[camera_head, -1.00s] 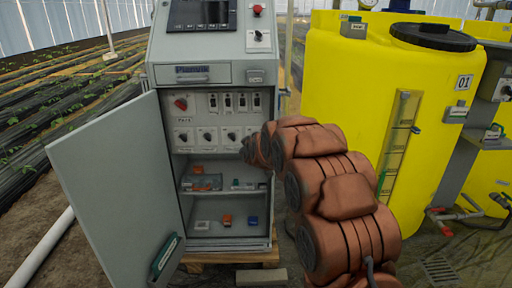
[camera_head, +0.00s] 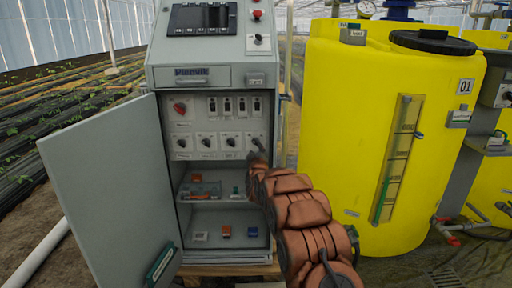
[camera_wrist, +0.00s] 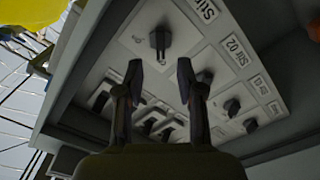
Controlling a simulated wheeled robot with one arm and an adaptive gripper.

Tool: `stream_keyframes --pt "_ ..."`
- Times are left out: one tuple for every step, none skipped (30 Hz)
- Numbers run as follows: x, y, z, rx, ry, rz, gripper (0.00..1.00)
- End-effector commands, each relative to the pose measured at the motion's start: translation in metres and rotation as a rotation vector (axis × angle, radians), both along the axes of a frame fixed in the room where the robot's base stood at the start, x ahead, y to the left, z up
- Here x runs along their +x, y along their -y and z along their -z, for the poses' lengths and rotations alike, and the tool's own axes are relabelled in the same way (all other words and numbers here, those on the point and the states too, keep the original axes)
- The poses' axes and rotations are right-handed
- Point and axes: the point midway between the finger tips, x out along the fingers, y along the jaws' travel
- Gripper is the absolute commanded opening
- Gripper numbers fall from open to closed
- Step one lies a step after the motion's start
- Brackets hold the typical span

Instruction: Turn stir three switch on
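The row of rotary switches sits on the grey panel inside the open cabinet. In the wrist view the nearest one, the stir three switch (camera_wrist: 160,40), is a dark knob on a white plate beside a tilted, partly cut-off label. The neighbouring switch (camera_wrist: 205,75) has a label that reads like Stir 02. My gripper (camera_wrist: 160,75) is open, its two fingertips apart, pointing at the panel with the nearest knob lined up between them. Contact cannot be made out. In the head view my gripper (camera_head: 257,147) is at the right end of the row and partly hides that switch.
The cabinet door (camera_head: 108,190) stands open at left. A red rotary switch (camera_head: 180,108) and several breakers (camera_head: 228,105) sit above the row. Shelves with small parts lie below. A yellow tank (camera_head: 340,130) stands at right.

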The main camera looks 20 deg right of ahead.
Motion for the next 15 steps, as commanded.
stream_keyframes --pt "0.004 0.001 0.002 0.0 -0.001 0.001 0.38" --pt "0.007 0.002 0.002 0.0 -0.001 0.001 0.38" --pt "0.01 0.003 0.002 0.001 0.0 0.0 0.38" --pt "0.012 0.003 0.001 0.001 0.0 0.0 0.38" --pt "0.015 0.004 0.001 0.002 0.001 0.0 0.38" --pt "0.017 0.004 0.001 0.002 -0.002 -0.001 0.38" --pt "0.019 0.005 0.002 0.003 -0.002 0.0 0.38" --pt "0.021 0.005 0.001 0.002 -0.002 -0.001 0.38" --pt "0.024 0.006 0.001 0.001 0.0 0.0 0.38" --pt "0.027 0.007 0.0 0.002 0.002 0.0 0.38" --pt "0.029 0.007 0.0 0.002 0.002 0.0 0.38" --pt "0.032 0.008 0.001 0.002 0.002 0.0 0.38" --pt "0.033 0.009 0.002 0.001 -0.001 0.0 0.38" --pt "0.035 0.009 0.003 0.002 -0.003 -0.001 0.38" --pt "0.038 0.01 0.003 0.001 -0.004 -0.001 0.38"
